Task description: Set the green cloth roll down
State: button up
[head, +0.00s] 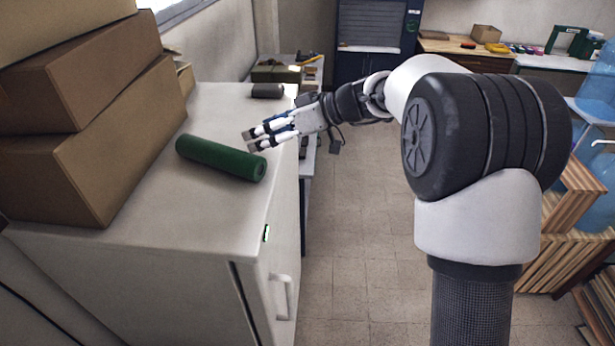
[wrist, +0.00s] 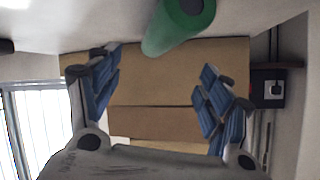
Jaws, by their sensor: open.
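The green cloth roll (head: 221,158) lies on its side on top of the white cabinet (head: 215,111), near the cabinet's right edge. My gripper (head: 254,140) is open and empty, just behind and to the right of the roll's near end, apart from it. In the wrist view, the roll (wrist: 178,27) shows at the top, beyond the blue-padded fingers of my gripper (wrist: 160,88), which are spread wide with nothing between them.
Stacked cardboard boxes (head: 100,140) fill the left side of the cabinet top. A small dark cylinder (head: 267,91) lies at the cabinet's far end. A bench with a green case (head: 276,73) stands behind. The cabinet top around the roll is clear.

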jog(key=s+d+r+m+h, duration=0.1)
jog(key=s+d+m+h, duration=0.15)
jog(key=s, duration=0.75)
jog(key=s+d+r+m+h, duration=0.1)
jog(key=s+d+m+h, duration=0.2)
jog(key=s, duration=0.6)
jog(key=s+d+f+m+h, duration=0.3)
jog(key=s+d, duration=0.4)
jog(key=s, duration=0.2)
jog(key=s+d+f+m+t+h, duration=0.1)
jog(key=s+d+f+m+h, duration=0.2)
jog(key=s+d, duration=0.3)
jog(key=shift+s+d+h, duration=0.35)
jog(key=shift+s, duration=1.1)
